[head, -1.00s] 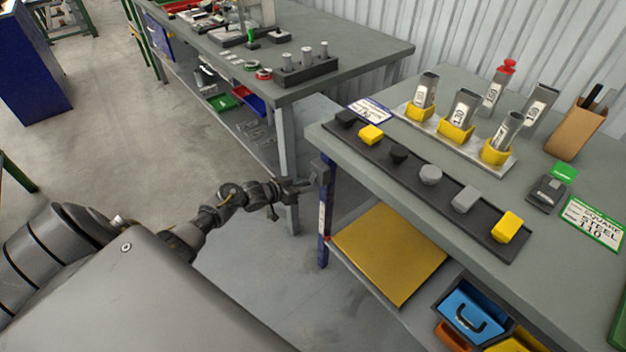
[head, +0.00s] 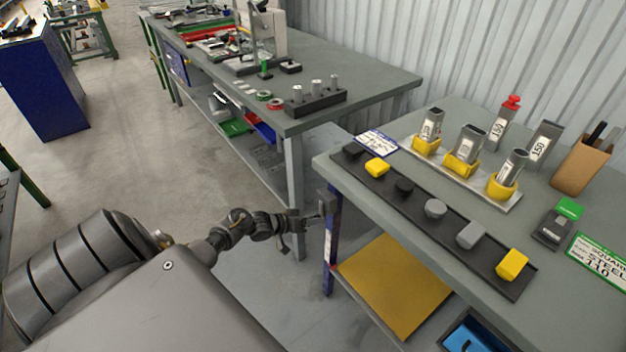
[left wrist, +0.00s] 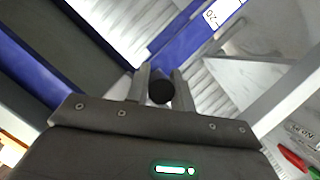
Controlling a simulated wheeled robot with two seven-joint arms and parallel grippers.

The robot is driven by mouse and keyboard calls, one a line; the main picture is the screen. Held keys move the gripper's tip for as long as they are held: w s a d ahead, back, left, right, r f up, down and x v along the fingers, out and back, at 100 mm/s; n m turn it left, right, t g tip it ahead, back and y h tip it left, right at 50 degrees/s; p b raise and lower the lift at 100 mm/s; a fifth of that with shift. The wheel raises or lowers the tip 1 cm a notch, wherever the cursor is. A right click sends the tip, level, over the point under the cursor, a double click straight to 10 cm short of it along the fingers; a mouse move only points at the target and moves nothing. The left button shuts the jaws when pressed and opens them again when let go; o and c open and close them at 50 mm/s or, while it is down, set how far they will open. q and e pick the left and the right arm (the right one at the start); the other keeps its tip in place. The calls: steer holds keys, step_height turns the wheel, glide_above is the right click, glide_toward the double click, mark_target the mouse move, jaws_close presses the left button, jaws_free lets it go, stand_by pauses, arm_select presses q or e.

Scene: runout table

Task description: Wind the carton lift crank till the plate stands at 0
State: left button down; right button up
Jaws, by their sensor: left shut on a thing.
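The lift's blue post (head: 330,262) stands at the near left end of the right-hand table and bears a white scale strip (head: 327,243). The yellow plate (head: 396,288) lies level beside the post, below the tabletop. The scale reading is too small to tell in the head view. My left gripper (head: 312,216) is at the upper post. In the left wrist view its fingers are shut on a dark round crank handle (left wrist: 161,92). The rest of the crank is mostly hidden. The wrist view also shows part of the scale strip (left wrist: 221,12). My right gripper is out of view.
The right-hand table (head: 425,285) carries a dark rail of knobs and blocks (head: 455,254), yellow holders with metal tubes and a brown box (head: 582,165). A blue bin (head: 470,338) sits below. Another workbench (head: 375,85) stands behind. The floor at left (head: 110,170) is clear.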

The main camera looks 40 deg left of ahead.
arm_select(q)
steer(key=shift+s+d+f, duration=0.2)
steer(key=shift+d+f, duration=0.05)
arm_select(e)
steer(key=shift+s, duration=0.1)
arm_select(q)
steer(key=c, duration=1.4)
jaws_free()
steer(key=shift+c, duration=0.2)
steer(key=shift+o, duration=0.9)
steer(key=shift+w+r, duration=0.1)
steer(key=shift+r, duration=0.05)
steer(key=shift+a, duration=0.1)
steer(key=v, duration=1)
steer(key=shift+s+a+p, duration=0.15)
steer(key=shift+s+p, duration=0.15)
steer(key=shift+p, duration=0.15)
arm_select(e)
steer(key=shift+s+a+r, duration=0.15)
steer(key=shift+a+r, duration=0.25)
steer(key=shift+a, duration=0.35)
arm_select(q)
steer(key=shift+r, duration=0.1)
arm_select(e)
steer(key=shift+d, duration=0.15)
